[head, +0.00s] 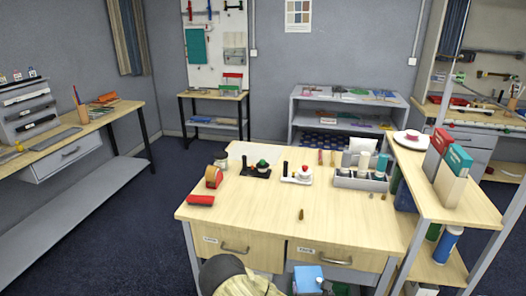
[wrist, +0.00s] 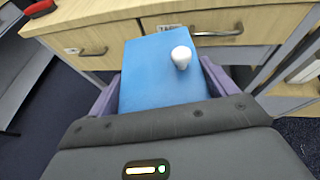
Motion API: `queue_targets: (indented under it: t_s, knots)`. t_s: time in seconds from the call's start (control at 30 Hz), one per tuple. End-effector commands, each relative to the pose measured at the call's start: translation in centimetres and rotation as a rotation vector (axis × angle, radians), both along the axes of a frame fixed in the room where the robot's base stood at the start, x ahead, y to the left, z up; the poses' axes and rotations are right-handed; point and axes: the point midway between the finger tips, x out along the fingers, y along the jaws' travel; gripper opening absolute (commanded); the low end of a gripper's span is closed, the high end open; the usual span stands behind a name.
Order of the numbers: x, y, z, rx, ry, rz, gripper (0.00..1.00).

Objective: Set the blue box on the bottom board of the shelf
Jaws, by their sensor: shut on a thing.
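The blue box (head: 308,279) is at the bottom of the head view, in front of the desk's drawers. It fills the middle of the wrist view (wrist: 150,75), with a white rounded knob-like piece (wrist: 181,57) showing against its face. My gripper (wrist: 160,92) is shut on the box, with a purple finger on each side of it. A wooden shelf stands at the right of the head view.
The desk (head: 290,210) bears a tape dispenser, a red stapler (head: 200,200), stamps and a grey organiser (head: 361,180). A grey shelf unit (head: 345,104) stands behind. Dark floor is clear at left.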

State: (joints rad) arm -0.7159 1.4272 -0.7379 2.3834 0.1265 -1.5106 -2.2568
Motion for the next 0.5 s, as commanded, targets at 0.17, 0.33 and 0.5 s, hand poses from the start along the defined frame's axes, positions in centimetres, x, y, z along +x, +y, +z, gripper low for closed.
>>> queue_targets:
  t_s: [0.17, 0.33, 0.5]
  knots:
    - [-0.1, 0.0, -0.4, -0.001, 0.001, -0.002, 0.51]
    - [-0.9, 0.4, -2.6, -0.002, 0.006, 0.002, 0.51]
    - [-2.6, 0.6, -6.3, -0.003, 0.009, 0.004, 0.51]
